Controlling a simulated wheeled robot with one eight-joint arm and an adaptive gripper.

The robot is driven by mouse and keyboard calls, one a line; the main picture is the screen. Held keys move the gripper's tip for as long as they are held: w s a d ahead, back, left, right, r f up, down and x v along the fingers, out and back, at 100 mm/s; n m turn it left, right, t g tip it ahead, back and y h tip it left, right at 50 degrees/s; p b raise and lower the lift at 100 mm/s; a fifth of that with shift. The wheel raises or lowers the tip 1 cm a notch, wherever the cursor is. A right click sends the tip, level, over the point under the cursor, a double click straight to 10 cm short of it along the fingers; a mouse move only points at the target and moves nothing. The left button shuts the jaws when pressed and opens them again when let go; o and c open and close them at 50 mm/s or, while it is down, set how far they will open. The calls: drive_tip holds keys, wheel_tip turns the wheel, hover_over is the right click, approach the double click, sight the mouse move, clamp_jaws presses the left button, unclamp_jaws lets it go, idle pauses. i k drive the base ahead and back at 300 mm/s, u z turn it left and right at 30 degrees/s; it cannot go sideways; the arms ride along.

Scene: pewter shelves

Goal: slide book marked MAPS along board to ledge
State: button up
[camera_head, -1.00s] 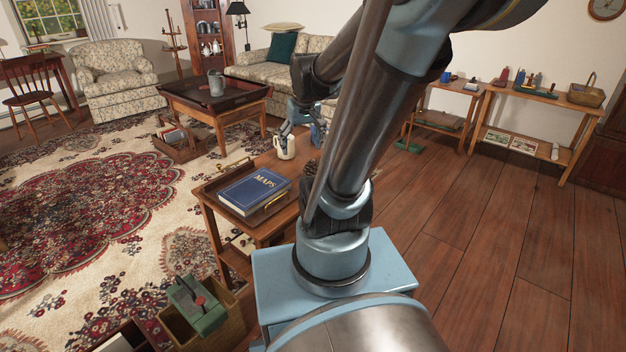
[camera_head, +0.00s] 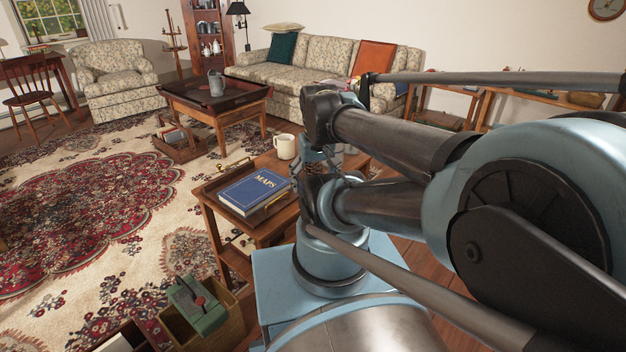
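A blue book marked MAPS (camera_head: 254,189) lies flat, cover up, in a wooden tray (camera_head: 211,192) with brass handles. The tray is on the left part of a wooden table (camera_head: 263,161). My arm bends over the right part of this table and hides much of it. Nothing of mine visibly touches the book. I cannot tell which part is the ledge.
A cream mug (camera_head: 285,146) stands on the table behind the book. A coffee table (camera_head: 254,107) with a watering can (camera_head: 216,83) stands farther back, before a sofa (camera_head: 325,62). A crate with a green object (camera_head: 198,306) is at the lower left. Open rug (camera_head: 95,200) lies left.

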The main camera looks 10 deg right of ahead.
sight(248, 194)
drive_tip(key=z, duration=0.05)
drive_tip(key=k, duration=0.5)
drive_tip(key=z, duration=1.25)
drive_tip(key=k, duration=0.35)
drive_tip(key=u, duration=1.3)
